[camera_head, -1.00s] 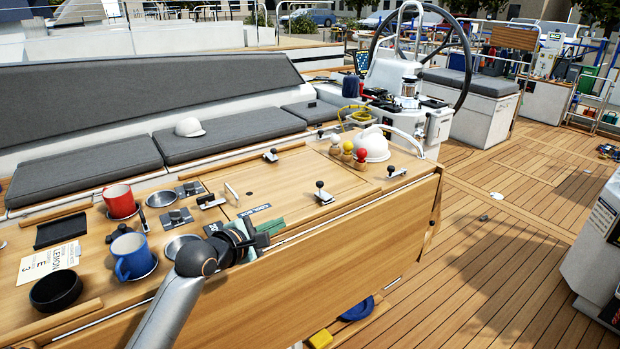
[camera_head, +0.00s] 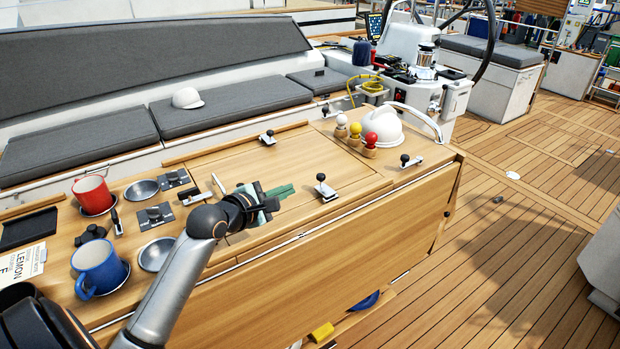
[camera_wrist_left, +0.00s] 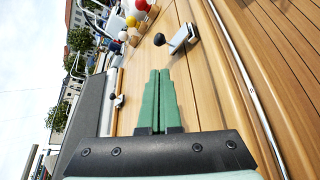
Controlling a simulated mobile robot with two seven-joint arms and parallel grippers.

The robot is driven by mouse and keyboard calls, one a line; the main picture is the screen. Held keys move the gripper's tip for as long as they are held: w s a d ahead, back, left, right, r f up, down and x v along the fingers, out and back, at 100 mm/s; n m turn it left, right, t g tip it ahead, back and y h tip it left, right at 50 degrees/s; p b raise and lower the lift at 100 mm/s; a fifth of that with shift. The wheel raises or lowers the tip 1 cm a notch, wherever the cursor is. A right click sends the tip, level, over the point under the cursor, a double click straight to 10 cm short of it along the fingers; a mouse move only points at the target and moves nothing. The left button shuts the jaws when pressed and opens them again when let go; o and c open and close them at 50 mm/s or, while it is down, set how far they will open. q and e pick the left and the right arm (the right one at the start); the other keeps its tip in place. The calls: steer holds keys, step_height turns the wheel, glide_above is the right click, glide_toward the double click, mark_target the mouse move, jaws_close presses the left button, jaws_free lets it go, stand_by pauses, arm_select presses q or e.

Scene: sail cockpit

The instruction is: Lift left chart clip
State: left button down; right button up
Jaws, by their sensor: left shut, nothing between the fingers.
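Small metal clips with black knobs sit on the wooden table (camera_head: 275,185); which of them is the left chart clip I cannot tell for sure. One clip (camera_head: 326,191) stands just right of my left gripper (camera_head: 288,191), with a gap between. Another clip (camera_head: 267,138) is at the table's back edge, and a third (camera_head: 410,161) at the right end. My left gripper's green fingers are together and empty, over the table. In the left wrist view the fingers (camera_wrist_left: 158,78) point towards a silver clip (camera_wrist_left: 183,39) with a black knob, apart from it. My right gripper is not seen.
A red mug (camera_head: 91,195), a blue mug (camera_head: 98,270) and round metal dishes (camera_head: 142,190) are at the left. The table panel around the nearest clip is clear.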

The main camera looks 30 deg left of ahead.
mark_target(309, 193)
arm_select(q)
steer(key=shift+s, duration=0.1)
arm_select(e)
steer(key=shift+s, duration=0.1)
arm_select(q)
steer(key=shift+x, duration=5.05)
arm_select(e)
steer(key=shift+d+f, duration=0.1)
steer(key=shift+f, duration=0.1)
